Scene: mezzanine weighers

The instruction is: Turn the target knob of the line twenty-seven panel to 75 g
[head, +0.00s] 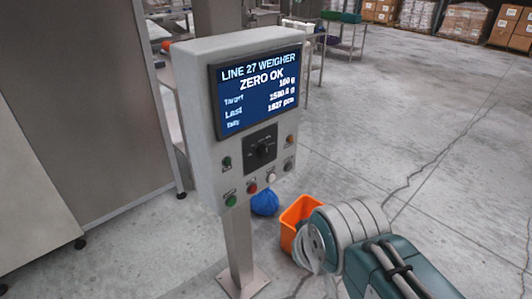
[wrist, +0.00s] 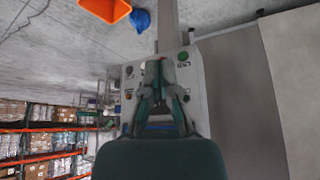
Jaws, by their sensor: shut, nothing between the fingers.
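The line 27 weigher panel (head: 203,130) is a pale grey box on a post. Its blue screen (head: 257,92) reads "LINE 27 WEIGHER", "ZERO OK", and a target that looks like 100 g. The black target knob (head: 264,151) sits on a dark plate below the screen; its pointer setting is too small to read. My gripper (wrist: 158,66) is shut and empty in the wrist view, pointing at the panel face (wrist: 191,92), which shows upside down. It covers the knob there. The distance to the panel is hard to judge. In the head view my fingers are not visible.
Buttons and lamps surround the knob, including a red button (head: 252,188) and a green button (head: 231,201). A grey cabinet (head: 95,100) stands left. Floor at right is open.

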